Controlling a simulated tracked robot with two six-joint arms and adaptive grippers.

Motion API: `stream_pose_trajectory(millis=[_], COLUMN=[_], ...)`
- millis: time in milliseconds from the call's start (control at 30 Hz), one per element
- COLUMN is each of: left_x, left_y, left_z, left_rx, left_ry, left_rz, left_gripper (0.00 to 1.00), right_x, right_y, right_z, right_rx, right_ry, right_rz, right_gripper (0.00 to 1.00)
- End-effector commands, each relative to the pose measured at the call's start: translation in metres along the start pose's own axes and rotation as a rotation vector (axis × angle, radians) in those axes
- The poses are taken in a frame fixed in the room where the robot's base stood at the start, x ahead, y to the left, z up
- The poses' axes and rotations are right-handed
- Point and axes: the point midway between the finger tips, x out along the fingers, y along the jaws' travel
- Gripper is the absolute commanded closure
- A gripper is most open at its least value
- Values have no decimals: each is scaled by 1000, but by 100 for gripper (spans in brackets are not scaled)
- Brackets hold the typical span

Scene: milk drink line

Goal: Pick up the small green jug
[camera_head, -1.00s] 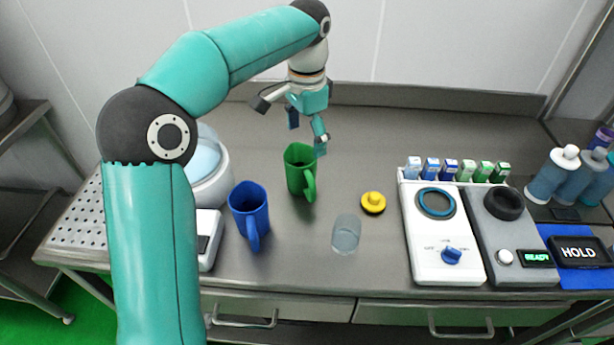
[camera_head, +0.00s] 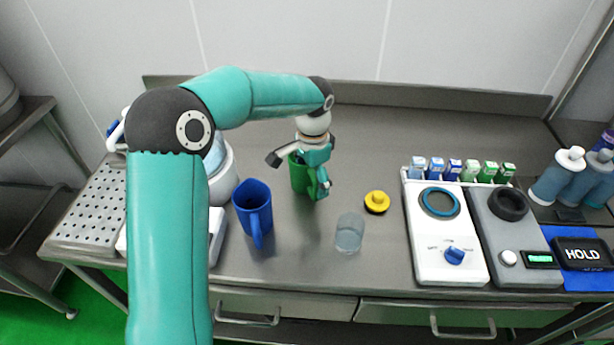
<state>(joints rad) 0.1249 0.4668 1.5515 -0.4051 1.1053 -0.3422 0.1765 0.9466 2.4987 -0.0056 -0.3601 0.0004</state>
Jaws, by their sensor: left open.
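The small green jug (camera_head: 298,177) stands upright on the steel counter, behind and to the right of a blue jug. My left gripper (camera_head: 318,190) is over and around the green jug from above, with its fingers open. One finger shows at the jug's right side, near the handle. The gripper covers the jug's rim and much of its handle, so I cannot tell whether a finger touches it. My right gripper is not in view.
A blue jug (camera_head: 253,209) stands close at the front left. A clear glass (camera_head: 349,232) and a yellow-topped item (camera_head: 377,202) are to the right. A white machine (camera_head: 430,262) and a grey machine (camera_head: 500,240) stand further right. The counter behind is clear.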

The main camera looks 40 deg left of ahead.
Motion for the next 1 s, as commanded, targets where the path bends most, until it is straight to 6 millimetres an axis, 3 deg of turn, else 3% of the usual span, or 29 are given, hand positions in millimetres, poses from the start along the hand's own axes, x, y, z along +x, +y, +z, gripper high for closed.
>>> stream_pose_trajectory(millis=[267,800,1000], left_x=[4,4,3], left_y=[0,1,1], left_z=[0,0,-1], left_rx=[0,2,2], left_ry=[1,-1,0], left_rz=[0,1,0], left_gripper=[10,99,99], right_x=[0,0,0], right_y=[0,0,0], right_z=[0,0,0], right_rx=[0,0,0], right_ry=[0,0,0], right_rz=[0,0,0], right_gripper=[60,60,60])
